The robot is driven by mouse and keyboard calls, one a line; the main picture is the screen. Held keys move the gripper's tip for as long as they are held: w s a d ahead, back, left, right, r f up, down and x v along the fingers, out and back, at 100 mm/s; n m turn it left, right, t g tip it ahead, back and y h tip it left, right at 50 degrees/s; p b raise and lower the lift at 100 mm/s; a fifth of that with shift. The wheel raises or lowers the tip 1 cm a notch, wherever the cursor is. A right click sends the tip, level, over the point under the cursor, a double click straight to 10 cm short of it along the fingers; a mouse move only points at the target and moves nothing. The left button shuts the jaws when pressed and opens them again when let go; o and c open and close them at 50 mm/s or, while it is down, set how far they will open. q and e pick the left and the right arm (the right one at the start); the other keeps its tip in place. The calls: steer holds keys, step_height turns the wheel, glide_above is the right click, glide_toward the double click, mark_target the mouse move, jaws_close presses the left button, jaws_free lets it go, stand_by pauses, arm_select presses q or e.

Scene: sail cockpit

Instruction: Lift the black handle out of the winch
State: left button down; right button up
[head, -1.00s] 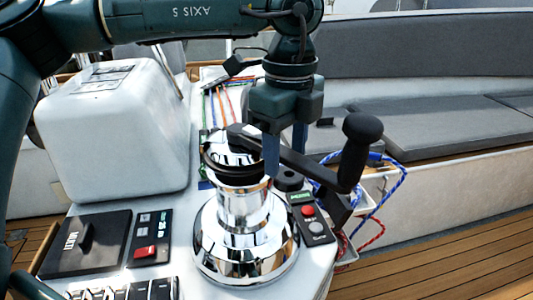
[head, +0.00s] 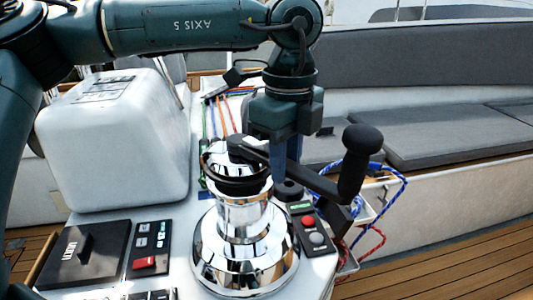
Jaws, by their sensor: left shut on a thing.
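The chrome winch (head: 240,220) stands upright on the white cockpit console, with a black ring around its top. The black handle (head: 315,183) has its hub end over the winch top, and its arm slopes out to the right. Its thick upright grip (head: 360,160) is at the outer end. My left gripper (head: 286,158) points down from above and is shut on the handle's arm, between the hub and the grip. I cannot tell whether the hub is still seated in the winch. My right gripper is not in view.
A white box-shaped housing (head: 115,140) stands left of the winch. A red-button panel (head: 311,230) is close on the right, a switch panel (head: 148,248) on the left. Blue rope (head: 388,195) hangs at the right. Grey seat cushions (head: 440,140) lie behind.

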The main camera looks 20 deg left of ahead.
arm_select(q)
steer(key=shift+r, duration=0.15)
steer(key=shift+r+p, duration=1.55)
steer(key=shift+r, duration=0.9)
